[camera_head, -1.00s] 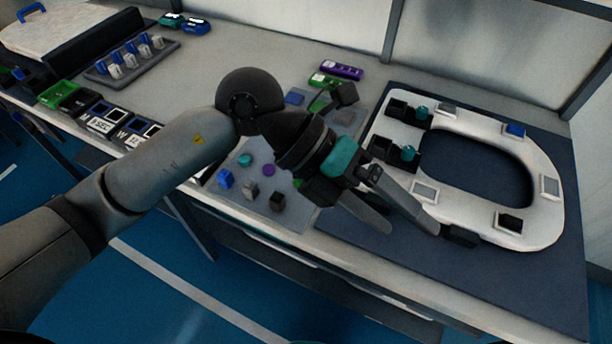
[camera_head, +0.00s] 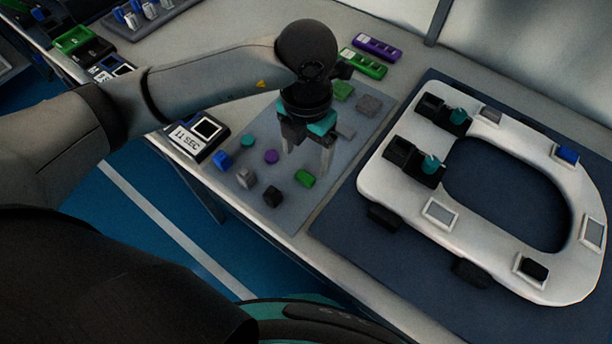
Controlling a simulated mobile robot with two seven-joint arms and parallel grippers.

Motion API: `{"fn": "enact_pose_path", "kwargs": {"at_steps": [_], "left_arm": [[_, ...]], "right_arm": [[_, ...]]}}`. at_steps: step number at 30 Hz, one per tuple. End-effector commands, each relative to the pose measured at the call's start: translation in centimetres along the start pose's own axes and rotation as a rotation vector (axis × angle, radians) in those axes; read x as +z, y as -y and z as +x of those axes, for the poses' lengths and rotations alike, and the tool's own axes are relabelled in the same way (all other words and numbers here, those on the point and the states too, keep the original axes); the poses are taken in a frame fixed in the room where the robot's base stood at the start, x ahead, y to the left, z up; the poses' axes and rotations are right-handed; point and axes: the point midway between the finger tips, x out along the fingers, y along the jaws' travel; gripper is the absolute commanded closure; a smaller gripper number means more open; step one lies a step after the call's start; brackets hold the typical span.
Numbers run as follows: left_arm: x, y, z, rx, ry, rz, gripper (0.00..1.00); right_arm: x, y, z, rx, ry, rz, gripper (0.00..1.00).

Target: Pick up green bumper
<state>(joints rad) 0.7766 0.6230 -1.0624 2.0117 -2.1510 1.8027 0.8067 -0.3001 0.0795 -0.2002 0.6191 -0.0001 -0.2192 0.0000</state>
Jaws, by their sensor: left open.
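Two green pieces lie on the grey mat (camera_head: 318,205). A small green block (camera_head: 306,179) is near the mat's front right edge. A flatter green piece (camera_head: 343,90) is at the back of the mat. I cannot tell from shape alone which one is the green bumper. My left gripper (camera_head: 308,160) points down over the middle of the mat, its fingers apart and nothing seen between them. Its tips appear just behind the small green block, and their height above the mat is hard to judge. My right gripper is not in view.
Blue, grey, black, purple and teal pieces share the mat. A green holder (camera_head: 363,64) and purple holder (camera_head: 377,47) lie behind. A labelled timer box (camera_head: 198,136) is at left.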

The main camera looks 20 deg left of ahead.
Motion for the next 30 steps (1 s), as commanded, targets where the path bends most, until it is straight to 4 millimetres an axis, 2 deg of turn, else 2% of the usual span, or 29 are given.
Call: {"fn": "enact_pose_path", "kwargs": {"at_steps": [3,10,18,27,30], "left_arm": [[0.0,0.0,1.8,-0.002,-0.001,-0.001,0.15],[-0.1,-0.1,3.3,-0.002,-0.001,0.001,0.15],[-0.3,-0.4,7.2,-0.003,0.0,0.0,0.15],[-0.2,-0.4,7.7,-0.002,0.002,0.001,0.15],[-0.2,-0.4,7.6,-0.003,0.002,0.001,0.24]], "right_arm": [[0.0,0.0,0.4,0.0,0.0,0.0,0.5],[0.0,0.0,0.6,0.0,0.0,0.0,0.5],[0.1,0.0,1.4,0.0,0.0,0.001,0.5],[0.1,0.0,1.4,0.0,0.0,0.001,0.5],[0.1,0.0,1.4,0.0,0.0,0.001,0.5]]}}
